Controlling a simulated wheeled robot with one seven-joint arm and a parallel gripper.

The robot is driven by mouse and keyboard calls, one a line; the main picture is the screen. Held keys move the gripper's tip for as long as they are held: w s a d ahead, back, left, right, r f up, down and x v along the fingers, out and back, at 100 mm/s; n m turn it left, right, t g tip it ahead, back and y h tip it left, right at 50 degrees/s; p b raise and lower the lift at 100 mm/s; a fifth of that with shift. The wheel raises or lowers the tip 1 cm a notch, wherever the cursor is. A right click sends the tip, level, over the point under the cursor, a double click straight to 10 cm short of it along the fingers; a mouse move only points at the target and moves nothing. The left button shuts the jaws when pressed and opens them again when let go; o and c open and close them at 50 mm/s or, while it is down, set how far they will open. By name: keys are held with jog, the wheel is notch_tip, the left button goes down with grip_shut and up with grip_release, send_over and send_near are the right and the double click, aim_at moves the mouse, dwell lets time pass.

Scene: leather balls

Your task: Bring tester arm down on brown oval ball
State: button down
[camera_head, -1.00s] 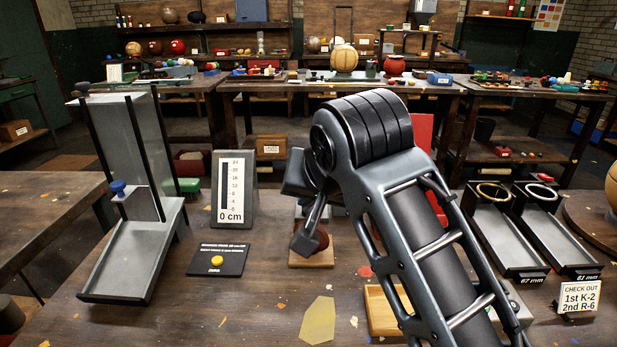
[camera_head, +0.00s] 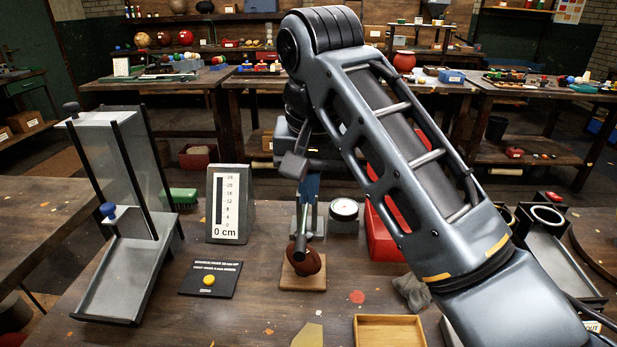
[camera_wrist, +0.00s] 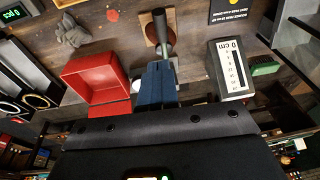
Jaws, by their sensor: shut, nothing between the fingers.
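The brown oval ball (camera_head: 312,265) sits on a small wooden block (camera_head: 288,284). It also shows in the wrist view (camera_wrist: 150,38), partly covered by the tester arm's black grip (camera_wrist: 160,27). In the head view the tester arm (camera_head: 300,243) slants down in front of the ball from its grey stand (camera_head: 320,222). Whether the grip touches the ball I cannot tell. My gripper (camera_head: 310,197) has blue fingers, pointing down above and behind the ball. In the wrist view the fingers (camera_wrist: 157,64) are shut and empty, close beside the tester arm's rod; contact is unclear.
A round dial gauge (camera_head: 344,208) and a red bin (camera_head: 384,238) stand right of the tester. The height scale (camera_head: 228,205) and a sloped metal ramp (camera_head: 125,250) are at left.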

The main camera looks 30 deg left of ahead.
jog(key=p, duration=0.1)
send_over(303, 259)
jog(key=w+a, duration=0.2)
jog(key=w, duration=0.1)
notch_tip(303, 259, down, 7)
jog(key=shift+s+d, duration=0.1)
jog(key=shift+d, duration=0.05)
jog(key=shift+s+f, duration=0.15)
jog(key=shift+f, duration=0.5)
jog(key=shift+t+y, duration=0.6)
jog(key=shift+t, duration=0.3)
jog(key=f, duration=0.1)
jog(key=s+f+b, duration=0.1)
jog(key=f, duration=0.1)
jog(key=f+b, duration=0.1)
jog(key=f, duration=0.1)
jog(key=shift+s+d, duration=0.25)
jog(key=shift+d, duration=0.1)
jog(key=shift+f+b, duration=0.35)
jog(key=shift+f, duration=0.1)
jog(key=shift+d+f+t, duration=0.1)
jog(key=shift+f+t, duration=0.1)
jog(key=shift+t, duration=0.2)
